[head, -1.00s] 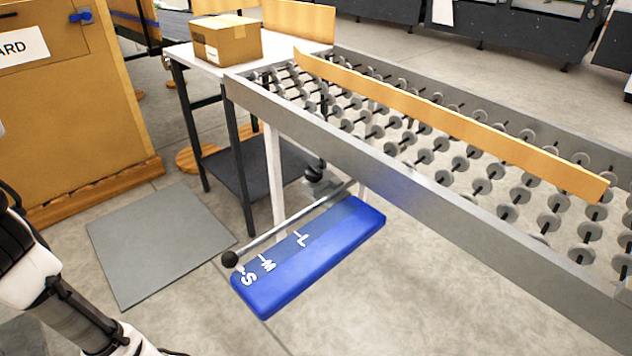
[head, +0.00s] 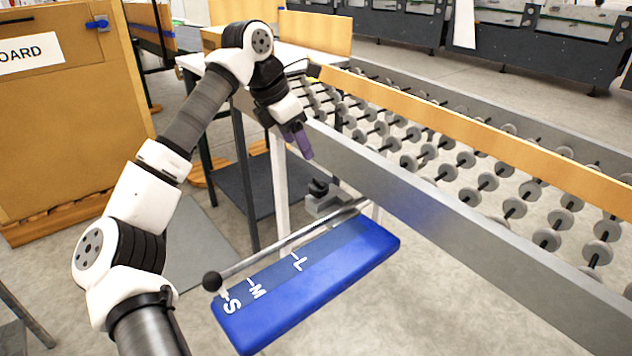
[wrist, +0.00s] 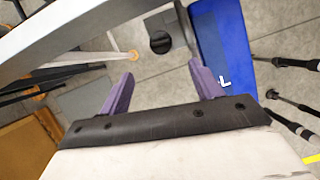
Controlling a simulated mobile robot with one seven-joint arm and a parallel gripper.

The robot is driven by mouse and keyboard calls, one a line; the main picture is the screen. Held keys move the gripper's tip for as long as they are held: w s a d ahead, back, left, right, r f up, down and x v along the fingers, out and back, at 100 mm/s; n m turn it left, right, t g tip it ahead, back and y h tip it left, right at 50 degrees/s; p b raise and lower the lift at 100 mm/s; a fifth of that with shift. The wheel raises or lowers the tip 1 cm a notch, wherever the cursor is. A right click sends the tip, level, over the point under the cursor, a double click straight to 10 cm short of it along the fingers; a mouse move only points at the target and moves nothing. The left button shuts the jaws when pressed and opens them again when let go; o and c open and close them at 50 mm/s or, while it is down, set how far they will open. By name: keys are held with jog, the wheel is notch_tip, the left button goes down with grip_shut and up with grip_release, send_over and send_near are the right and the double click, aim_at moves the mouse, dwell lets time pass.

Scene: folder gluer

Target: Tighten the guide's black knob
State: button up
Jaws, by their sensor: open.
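The guide is a grey block (head: 322,205) on a rod beside a blue plate (head: 310,280) marked S, M and L. It sits near the plate's far end, past the L. Its black knob (head: 318,187) is on top of the block. The wrist view also shows the knob (wrist: 160,43), ahead of and roughly between my fingertips. My gripper (head: 302,145), with purple fingers, is above and apart from the knob, near the conveyor's side rail. In the wrist view my gripper (wrist: 162,72) is open with nothing between the fingers.
A black ball (head: 212,281) caps the rod's near end. The conveyor's grey side rail (head: 400,190) runs close to my gripper. A table (head: 190,62) with dark legs stands behind my arm. Open floor (head: 440,300) lies right of the plate.

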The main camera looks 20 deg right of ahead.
aim_at(318, 182)
jog(key=x, duration=1.2)
jog(key=shift+d+f, duration=0.15)
jog(key=c, duration=1)
jog(key=shift+o, duration=0.2)
